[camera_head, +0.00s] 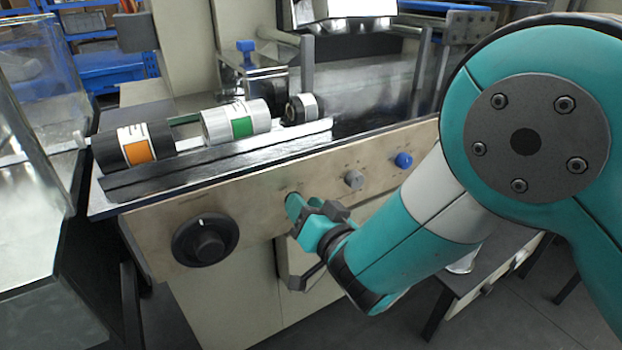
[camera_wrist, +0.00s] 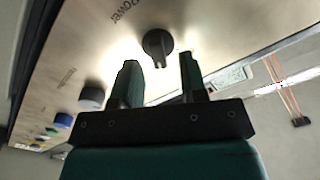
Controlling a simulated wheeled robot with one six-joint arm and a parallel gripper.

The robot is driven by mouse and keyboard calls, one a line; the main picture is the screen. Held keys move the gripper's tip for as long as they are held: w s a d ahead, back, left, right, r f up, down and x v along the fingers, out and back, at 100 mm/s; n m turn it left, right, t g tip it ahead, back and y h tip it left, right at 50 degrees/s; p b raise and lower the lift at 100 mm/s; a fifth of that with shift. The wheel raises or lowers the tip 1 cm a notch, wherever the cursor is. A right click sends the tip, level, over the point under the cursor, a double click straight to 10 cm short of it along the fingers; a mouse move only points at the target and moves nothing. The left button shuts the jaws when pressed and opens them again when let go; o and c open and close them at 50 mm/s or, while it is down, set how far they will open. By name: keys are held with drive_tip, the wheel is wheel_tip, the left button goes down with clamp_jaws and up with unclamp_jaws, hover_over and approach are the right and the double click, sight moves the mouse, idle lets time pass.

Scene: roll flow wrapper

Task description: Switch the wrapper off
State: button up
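A small black knob (camera_wrist: 158,45) with a raised grip bar sits on the beige control panel (camera_wrist: 95,40) beside the printed word "Power". In the wrist view my gripper (camera_wrist: 160,72) is open, with its two dark green fingers apart. The knob shows in the gap beyond the fingertips, and no contact is visible. In the head view my gripper (camera_head: 300,204) is at the panel front, left of a grey button (camera_head: 354,180). The knob is not visible there; my gripper appears to cover it.
A large black dial (camera_head: 205,240) is on the panel to the left of my gripper. A blue button (camera_head: 403,160) lies to the right. Rolls (camera_head: 136,146) rest on the machine above the panel.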

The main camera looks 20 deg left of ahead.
drive_tip(key=shift+w+a+p, duration=0.4)
drive_tip(key=shift+a+p, duration=0.05)
drive_tip(key=shift+p, duration=0.1)
